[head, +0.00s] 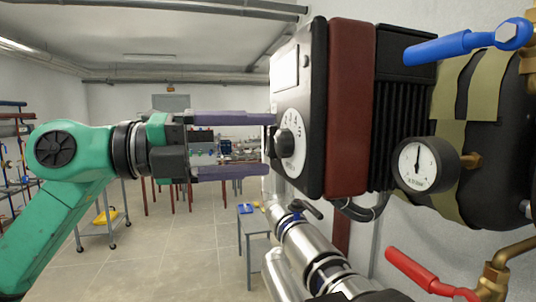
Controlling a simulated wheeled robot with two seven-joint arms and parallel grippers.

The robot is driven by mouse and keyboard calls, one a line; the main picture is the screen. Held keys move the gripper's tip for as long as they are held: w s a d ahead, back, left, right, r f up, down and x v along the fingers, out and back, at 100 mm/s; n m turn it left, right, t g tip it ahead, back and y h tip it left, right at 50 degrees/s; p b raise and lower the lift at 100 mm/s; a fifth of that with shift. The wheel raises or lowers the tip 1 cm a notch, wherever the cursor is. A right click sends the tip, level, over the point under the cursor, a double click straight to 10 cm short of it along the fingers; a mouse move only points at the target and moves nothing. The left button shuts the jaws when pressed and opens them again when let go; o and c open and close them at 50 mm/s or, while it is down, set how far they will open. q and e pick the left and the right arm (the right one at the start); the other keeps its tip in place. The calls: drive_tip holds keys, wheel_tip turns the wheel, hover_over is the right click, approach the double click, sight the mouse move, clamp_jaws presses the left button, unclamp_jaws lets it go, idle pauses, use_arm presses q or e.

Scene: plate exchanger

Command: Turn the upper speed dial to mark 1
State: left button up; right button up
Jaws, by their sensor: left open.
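The speed dial is a black knob (285,143) on a white round scale plate (296,160) with numbers. It sits on the left-facing front of a black and dark red pump unit (350,110). I cannot read for certain which number the knob points at. My left gripper (268,145) comes in level from the left. Its two purple fingers are open, one above and one below the knob's height. The fingertips are at or just short of the dial face; I cannot tell whether they touch it. My right gripper is not in view.
A blue lever (465,46) is at the upper right and a red lever (425,272) at the lower right. A pressure gauge (427,165) sits right of the unit. Silver pipework (305,245) runs below. A small grey table (253,221) and open floor lie behind.

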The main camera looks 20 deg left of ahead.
use_arm(q)
drive_tip(key=b+v, duration=0.3)
drive_tip(key=v, duration=0.9)
drive_tip(key=shift+b, duration=0.35)
drive_tip(key=shift+a+f, duration=0.1)
